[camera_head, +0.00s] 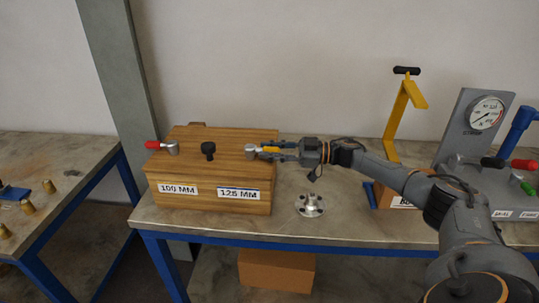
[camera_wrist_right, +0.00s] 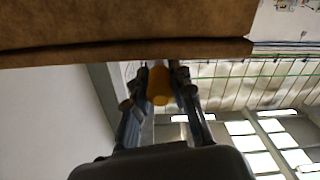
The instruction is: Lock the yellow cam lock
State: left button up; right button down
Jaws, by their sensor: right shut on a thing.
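The yellow cam lock (camera_head: 270,149) is on the right part of the wooden box's top, above the "125 MM" label. Its metal hub (camera_head: 251,150) shows at the left end of the yellow handle. My right gripper (camera_head: 275,149) reaches in from the right and is shut on the yellow handle. In the right wrist view the yellow handle (camera_wrist_right: 159,85) sits between the two fingers of the right gripper (camera_wrist_right: 162,90), close to the brown wooden box (camera_wrist_right: 120,38). My left gripper is in neither view.
A red-handled cam lock (camera_head: 155,145) and a black knob (camera_head: 208,149) are on the same wooden box (camera_head: 178,190). A metal flange (camera_head: 309,205) lies on the table in front of my right gripper. A yellow stand (camera_head: 395,115) and a gauge panel (camera_head: 482,115) stand to the right.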

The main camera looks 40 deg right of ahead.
jog(key=shift+r, duration=0.1)
jog(key=c, duration=1.1)
grip_release()
jog(key=shift+c, duration=0.2)
jog(key=shift+d, duration=0.15)
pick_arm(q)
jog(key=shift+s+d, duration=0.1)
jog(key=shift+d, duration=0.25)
pick_arm(e)
jog(key=v, duration=1.2)
